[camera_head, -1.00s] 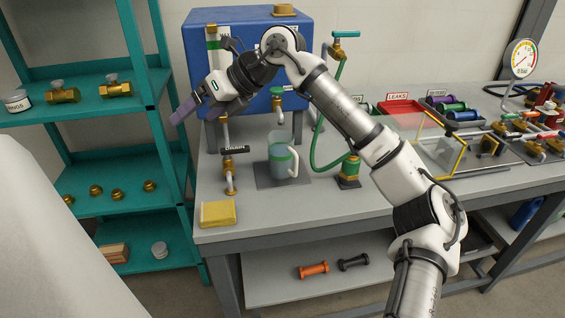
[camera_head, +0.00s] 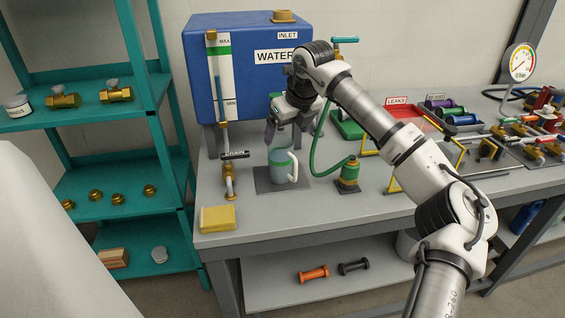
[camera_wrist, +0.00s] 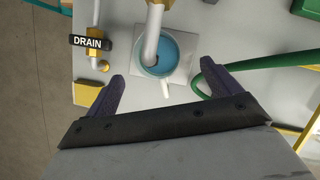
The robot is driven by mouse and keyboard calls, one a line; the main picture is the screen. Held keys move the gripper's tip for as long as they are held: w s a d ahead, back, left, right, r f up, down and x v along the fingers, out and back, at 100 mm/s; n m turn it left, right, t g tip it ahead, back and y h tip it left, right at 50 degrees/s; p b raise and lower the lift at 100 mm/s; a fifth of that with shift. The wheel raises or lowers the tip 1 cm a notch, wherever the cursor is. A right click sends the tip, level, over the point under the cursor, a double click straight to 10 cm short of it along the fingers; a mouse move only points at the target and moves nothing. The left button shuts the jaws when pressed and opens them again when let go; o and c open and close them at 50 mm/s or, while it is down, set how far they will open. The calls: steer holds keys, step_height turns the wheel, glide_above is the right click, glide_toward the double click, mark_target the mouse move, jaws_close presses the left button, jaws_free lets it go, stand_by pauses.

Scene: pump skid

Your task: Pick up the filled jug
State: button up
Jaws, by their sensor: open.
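The filled jug (camera_head: 281,165) is clear with a green band and a white handle on its right. It stands upright on a dark square mat (camera_head: 262,186) on the bench, in front of the blue water tank (camera_head: 230,60). In the wrist view the jug (camera_wrist: 172,66) holds blue liquid, and a spout pipe (camera_wrist: 151,40) covers part of its mouth. My gripper (camera_head: 285,132) is above the jug in the head view. In the wrist view my gripper (camera_wrist: 157,88) is open and empty, its fingers on either side of the handle's line.
A drain valve (camera_head: 230,170) stands left of the jug. A green hose (camera_head: 318,145) curves close on the right to a brass fitting (camera_head: 348,172). A yellow sponge (camera_head: 217,218) lies at the front left. Bare bench lies in front of the mat.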

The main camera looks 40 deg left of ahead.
mark_target(283, 141)
steer(key=p+x, duration=0.1)
steer(key=x, duration=0.4)
steer(key=shift+s+f+p, duration=0.1)
steer(key=shift+s+p, duration=0.1)
steer(key=shift+p, duration=0.15)
steer(key=c, duration=1.8)
steer(key=shift+r, duration=0.2)
